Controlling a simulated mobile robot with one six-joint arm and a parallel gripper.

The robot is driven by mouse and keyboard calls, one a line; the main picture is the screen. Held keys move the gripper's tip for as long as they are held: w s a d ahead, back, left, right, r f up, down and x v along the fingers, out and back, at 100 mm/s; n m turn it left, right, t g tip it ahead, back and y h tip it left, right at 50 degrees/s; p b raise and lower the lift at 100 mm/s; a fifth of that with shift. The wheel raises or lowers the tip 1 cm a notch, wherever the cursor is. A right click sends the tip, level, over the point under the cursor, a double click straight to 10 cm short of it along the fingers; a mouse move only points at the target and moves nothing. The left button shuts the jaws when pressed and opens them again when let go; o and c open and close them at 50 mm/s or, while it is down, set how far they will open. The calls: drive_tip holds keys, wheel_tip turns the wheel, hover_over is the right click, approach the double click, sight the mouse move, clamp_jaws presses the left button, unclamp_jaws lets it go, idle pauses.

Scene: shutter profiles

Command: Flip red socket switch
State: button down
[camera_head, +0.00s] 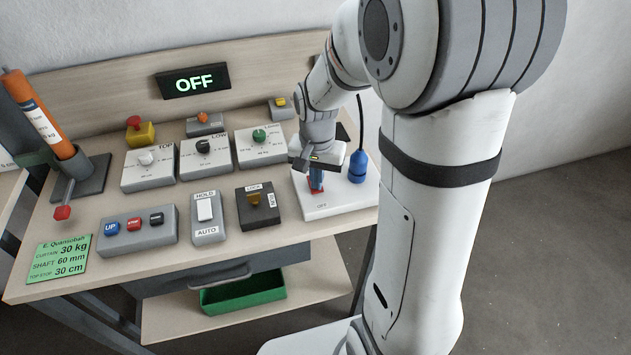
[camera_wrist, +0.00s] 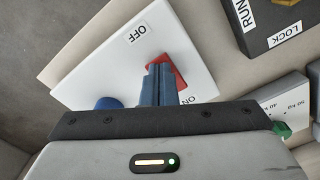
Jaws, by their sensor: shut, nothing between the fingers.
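The red socket switch (camera_head: 316,190) sits on a white socket plate (camera_head: 340,205) at the right end of the bench. In the wrist view the red switch (camera_wrist: 179,75) shows partly behind my blue fingertips, on the white plate (camera_wrist: 95,65) between the labels OFF and ON. My gripper (camera_head: 317,182) points down at the switch with its fingers together and nothing between them. It also shows in the wrist view (camera_wrist: 160,70), its tips overlapping the switch. I cannot tell whether they touch it. A blue plug (camera_head: 358,166) with a dark cable stands on the same plate.
A display (camera_head: 194,81) reads OFF. A LOCK key switch box (camera_head: 258,210) stands left of the plate, with the HOLD/AUTO switch (camera_head: 207,225) beyond it. Dial boxes (camera_head: 262,153) stand behind. A green tray (camera_head: 243,293) rests on the lower shelf.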

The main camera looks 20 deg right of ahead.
wheel_tip(320, 180, up, 7)
drive_tip(key=p, duration=0.5)
idle(0.3)
drive_tip(key=shift+f, duration=0.1)
drive_tip(key=s+r+n+t, duration=0.1)
drive_tip(key=s+r+n, duration=0.2)
drive_tip(key=s, duration=0.4)
drive_tip(key=s+r+n+t, duration=0.2)
drive_tip(key=s+r+n, duration=0.1)
drive_tip(key=s+r, duration=0.3)
drive_tip(key=shift+s+d+r, duration=0.15)
drive_tip(key=shift+s+r, duration=0.15)
drive_tip(key=shift+s, duration=0.25)
